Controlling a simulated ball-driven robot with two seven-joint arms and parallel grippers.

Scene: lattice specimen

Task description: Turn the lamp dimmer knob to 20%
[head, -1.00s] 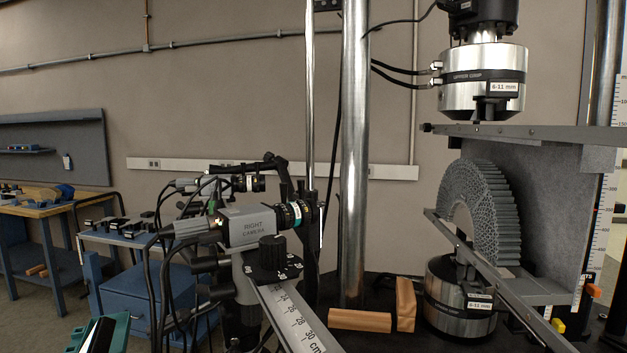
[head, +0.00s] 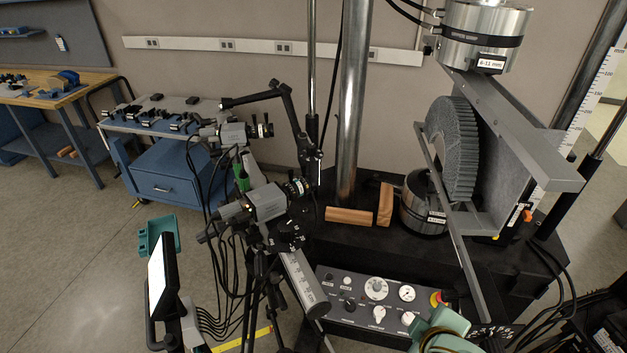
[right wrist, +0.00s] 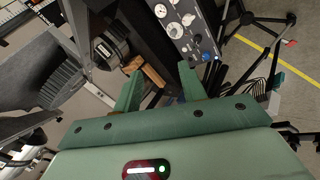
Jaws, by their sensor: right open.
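The control panel (head: 330,308) sits low at the front of the test machine. It carries a round white dial (head: 376,288), a black knob (head: 349,304) and a white pointer knob (head: 379,315). The labels are too small to read, so I cannot tell which is the lamp dimmer or its setting. My right gripper (head: 441,328) is at the panel's right end in the head view, near the red button. In the right wrist view, its green fingers (right wrist: 160,85) are apart and empty, with the panel (right wrist: 182,32) beyond them. My left gripper is not in view.
A sloping metal bar (head: 463,255) comes down near my gripper. Camera stands and cables (head: 262,260) crowd the left.

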